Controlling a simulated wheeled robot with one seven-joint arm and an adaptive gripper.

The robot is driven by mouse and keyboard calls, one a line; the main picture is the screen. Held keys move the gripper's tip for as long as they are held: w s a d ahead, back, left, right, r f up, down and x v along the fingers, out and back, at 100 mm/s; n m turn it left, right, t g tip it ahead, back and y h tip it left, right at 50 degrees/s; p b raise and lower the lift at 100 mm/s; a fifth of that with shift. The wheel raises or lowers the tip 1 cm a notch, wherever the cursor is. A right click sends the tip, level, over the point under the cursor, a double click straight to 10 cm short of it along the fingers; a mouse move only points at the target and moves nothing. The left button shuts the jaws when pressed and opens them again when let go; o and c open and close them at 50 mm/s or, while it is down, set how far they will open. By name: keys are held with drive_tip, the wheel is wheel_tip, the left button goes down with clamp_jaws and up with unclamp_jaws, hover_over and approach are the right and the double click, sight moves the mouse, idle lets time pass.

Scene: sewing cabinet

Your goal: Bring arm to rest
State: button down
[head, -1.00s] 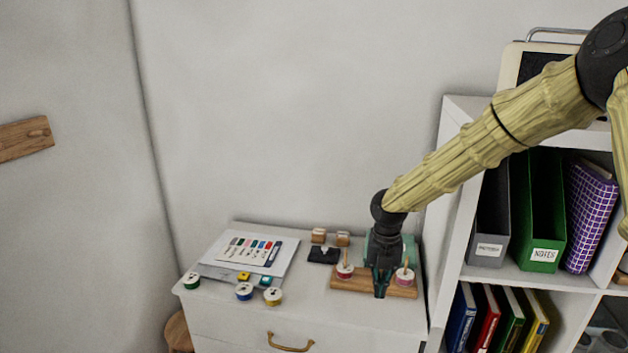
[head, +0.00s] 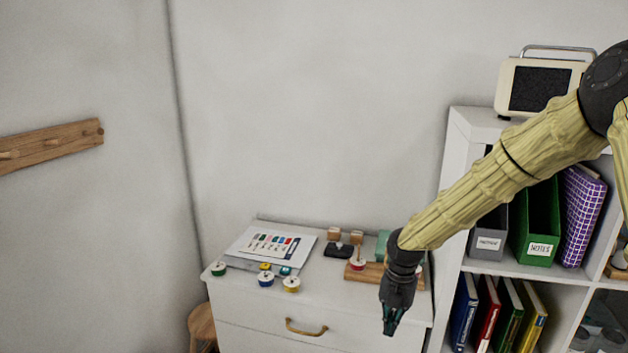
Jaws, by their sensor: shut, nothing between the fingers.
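My gripper (head: 389,329) is shut and empty. It points down in front of the right part of the white cabinet (head: 240,306), with the yellow-sleeved arm reaching in from the upper right. Behind it on the cabinet top is a wooden board (head: 362,274) with a red-and-white spool (head: 357,264) standing on it. My gripper and wrist hide part of the board and of a green thing (head: 382,244) behind it. I cannot tell how far the fingertips are from the cabinet.
A white shelf (head: 459,153) with binders and books stands close on the right, with a cream-framed device (head: 545,87) on top. Several spools, including a blue one (head: 265,279), and a printed sheet (head: 268,247) lie on the cabinet's left. A wooden stool (head: 202,324) stands left.

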drive_tip(key=s+a+f+m+y, duration=0.2)
drive_tip(key=s+a+f+m, duration=0.1)
drive_tip(key=s+f+m, duration=1.65)
drive_tip(key=s+d+f+m+h, duration=0.1)
drive_tip(key=s+d+f+m, duration=0.1)
drive_tip(key=s+f+m, duration=0.2)
drive_tip(key=s+d+f+m+b, duration=0.1)
drive_tip(key=s+d+f+m, duration=0.1)
drive_tip(key=s, duration=0.9)
drive_tip(key=s+d+f+m+h, duration=0.1)
drive_tip(key=s+d+f+m, duration=0.1)
drive_tip(key=s+f+m, duration=0.3)
drive_tip(key=s, duration=0.2)
drive_tip(key=shift+s+d+f+m+h+b, duration=0.2)
drive_tip(key=shift+s+f+m+h+b, duration=0.1)
drive_tip(key=shift+f+m+b, duration=0.05)
